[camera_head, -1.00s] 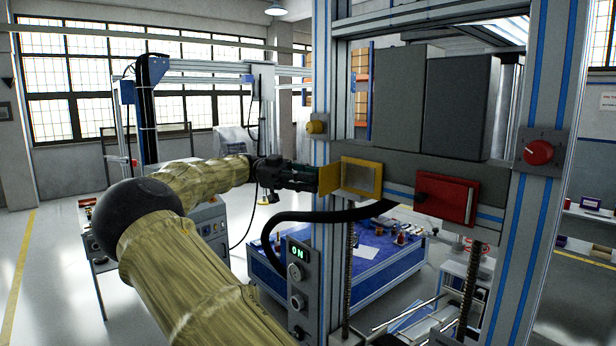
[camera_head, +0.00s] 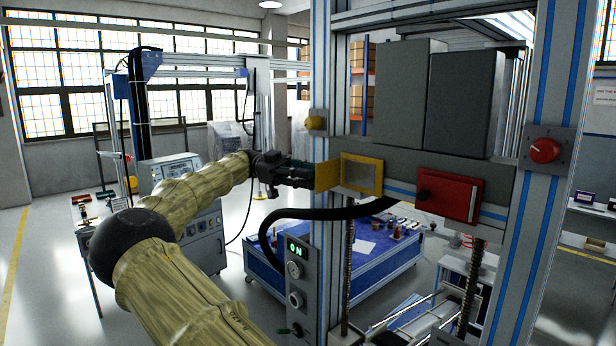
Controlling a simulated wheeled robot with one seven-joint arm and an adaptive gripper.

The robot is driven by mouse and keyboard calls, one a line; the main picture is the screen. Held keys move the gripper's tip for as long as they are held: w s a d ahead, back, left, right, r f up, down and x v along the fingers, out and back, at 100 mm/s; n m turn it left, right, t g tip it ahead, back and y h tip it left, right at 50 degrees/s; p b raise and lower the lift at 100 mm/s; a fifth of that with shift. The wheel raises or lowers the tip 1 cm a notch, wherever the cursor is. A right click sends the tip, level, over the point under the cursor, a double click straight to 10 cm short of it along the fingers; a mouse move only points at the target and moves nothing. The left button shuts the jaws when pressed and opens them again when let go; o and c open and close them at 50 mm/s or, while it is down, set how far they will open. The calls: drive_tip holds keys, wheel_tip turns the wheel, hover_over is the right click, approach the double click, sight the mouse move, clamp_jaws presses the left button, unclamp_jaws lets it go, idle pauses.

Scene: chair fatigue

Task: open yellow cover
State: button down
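The yellow cover (camera_head: 328,175) stands swung out to the left of its yellow frame (camera_head: 361,174) on the grey crossbar of the machine. The opening inside the frame is uncovered and shows a dull panel. My gripper (camera_head: 308,174) reaches in from the left, with its dark fingertips at the outer left edge of the cover, touching it or very close. The fingers are small and dark from this side, so I cannot tell whether they are open or shut on the edge.
A red cover (camera_head: 447,195) with a dark knob sits right of the yellow frame. A red dial (camera_head: 544,150) is on the right post, and a yellow knob (camera_head: 316,123) is on the left post. A control box (camera_head: 298,278) reading "ON" and a black hose (camera_head: 330,212) are below my gripper.

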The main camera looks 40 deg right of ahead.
drive_tip(key=c, duration=1.3)
unclamp_jaws()
drive_tip(key=shift+r, duration=0.1)
wheel_tip(320, 180, up, 10)
